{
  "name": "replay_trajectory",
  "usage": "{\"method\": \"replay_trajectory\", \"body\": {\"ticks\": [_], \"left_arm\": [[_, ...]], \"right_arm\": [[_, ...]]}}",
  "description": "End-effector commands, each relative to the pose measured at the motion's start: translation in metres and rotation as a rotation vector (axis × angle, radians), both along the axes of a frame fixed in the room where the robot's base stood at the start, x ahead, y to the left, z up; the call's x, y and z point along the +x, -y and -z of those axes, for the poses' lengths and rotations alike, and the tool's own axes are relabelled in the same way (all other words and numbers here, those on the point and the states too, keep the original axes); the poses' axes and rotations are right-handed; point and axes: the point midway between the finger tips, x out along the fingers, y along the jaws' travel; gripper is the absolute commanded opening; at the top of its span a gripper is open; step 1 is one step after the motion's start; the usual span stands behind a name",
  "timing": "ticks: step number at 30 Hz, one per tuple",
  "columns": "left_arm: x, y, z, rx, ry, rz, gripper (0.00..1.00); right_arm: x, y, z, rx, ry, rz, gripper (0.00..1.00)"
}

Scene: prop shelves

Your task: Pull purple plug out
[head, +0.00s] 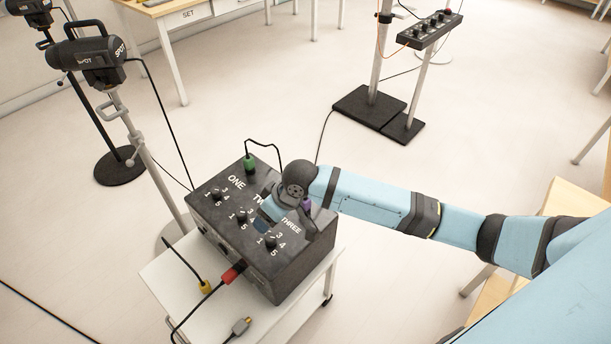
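The purple plug (306,204) shows as a small purple patch on top of the black control box (285,277), near the label THREE. My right arm comes in from the right, and my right gripper (310,218) is over the box's far right part, at the purple plug. The gripper and wrist hide most of the plug and its socket. I cannot tell whether the fingers touch it or are closed on it. My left gripper is not in view.
The box stands on a white cart (180,300). A yellow plug (205,287) and a grey plug (241,326) lie on the cart. A spotlight stand (135,140) is close left.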

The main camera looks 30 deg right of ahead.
Motion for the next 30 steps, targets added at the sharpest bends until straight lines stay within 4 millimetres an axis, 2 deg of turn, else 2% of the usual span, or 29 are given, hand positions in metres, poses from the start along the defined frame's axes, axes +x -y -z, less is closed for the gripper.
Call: {"method": "replay_trajectory", "body": {"ticks": [1, 3, 9, 13, 17, 20, 23, 30], "left_arm": [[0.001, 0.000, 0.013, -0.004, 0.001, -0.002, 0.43], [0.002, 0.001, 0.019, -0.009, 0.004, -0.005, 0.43], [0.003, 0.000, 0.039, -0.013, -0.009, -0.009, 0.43], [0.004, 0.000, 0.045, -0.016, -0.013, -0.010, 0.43], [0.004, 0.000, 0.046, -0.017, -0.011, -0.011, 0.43], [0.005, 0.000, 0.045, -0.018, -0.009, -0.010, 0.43], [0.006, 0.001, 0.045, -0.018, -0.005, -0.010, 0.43], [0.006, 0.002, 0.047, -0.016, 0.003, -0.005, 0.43]], "right_arm": [[0.014, 0.014, 0.000, -0.049, -0.027, 0.001, 0.62], [0.025, 0.033, -0.008, -0.114, -0.083, 0.010, 0.62], [0.045, 0.087, -0.038, -0.275, -0.219, 0.067, 0.62], [0.050, 0.111, -0.054, -0.338, -0.275, 0.102, 0.62], [0.051, 0.121, -0.062, -0.365, -0.301, 0.119, 0.62], [0.051, 0.123, -0.057, -0.370, -0.309, 0.121, 0.62], [0.051, 0.123, -0.045, -0.369, -0.308, 0.122, 0.62], [0.050, 0.122, 0.002, -0.370, -0.309, 0.122, 0.62]]}}
